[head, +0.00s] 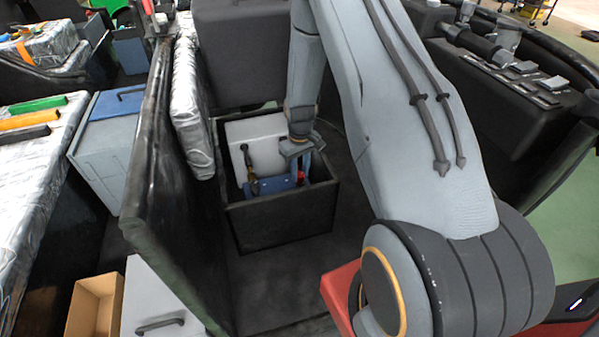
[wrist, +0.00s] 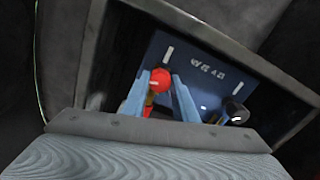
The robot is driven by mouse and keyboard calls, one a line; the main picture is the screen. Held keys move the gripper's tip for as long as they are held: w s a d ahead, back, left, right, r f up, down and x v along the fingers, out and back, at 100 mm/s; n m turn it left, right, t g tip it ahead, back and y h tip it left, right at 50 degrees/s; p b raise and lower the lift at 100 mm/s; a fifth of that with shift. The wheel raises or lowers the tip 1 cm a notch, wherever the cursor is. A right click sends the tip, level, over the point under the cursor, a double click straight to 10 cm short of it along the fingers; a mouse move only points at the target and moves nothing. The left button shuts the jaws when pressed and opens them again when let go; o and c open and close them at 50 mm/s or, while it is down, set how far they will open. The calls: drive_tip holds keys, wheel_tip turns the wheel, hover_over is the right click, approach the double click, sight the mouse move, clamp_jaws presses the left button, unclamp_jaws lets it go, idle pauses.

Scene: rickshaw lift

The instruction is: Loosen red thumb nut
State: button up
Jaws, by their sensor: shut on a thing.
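The red thumb nut (wrist: 160,78) shows in the wrist view between the two blue-grey fingers of my gripper (wrist: 159,85). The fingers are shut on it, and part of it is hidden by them. The nut sits in front of a dark blue panel (wrist: 205,62) with white marks. In the head view, a small red spot of the nut (head: 301,176) shows beside my gripper (head: 297,172), low inside a black open box (head: 285,220). The blue panel also shows there (head: 270,186).
A black knob (wrist: 236,112) stands right of my gripper in the wrist view. A brass-coloured fitting (head: 252,184) is left of it in the head view. The box walls surround my gripper closely. A white block (head: 255,145) fills the box's back.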

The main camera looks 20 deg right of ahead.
sight(300, 174)
drive_tip(key=n, duration=0.4)
drive_tip(key=shift+w+r+n, duration=0.1)
drive_tip(key=shift+n, duration=0.3)
idle(0.4)
drive_tip(key=o, duration=1.1)
drive_tip(key=shift+c, duration=0.2)
wheel_tip(300, 174, up, 7)
drive_tip(key=shift+r, duration=0.35)
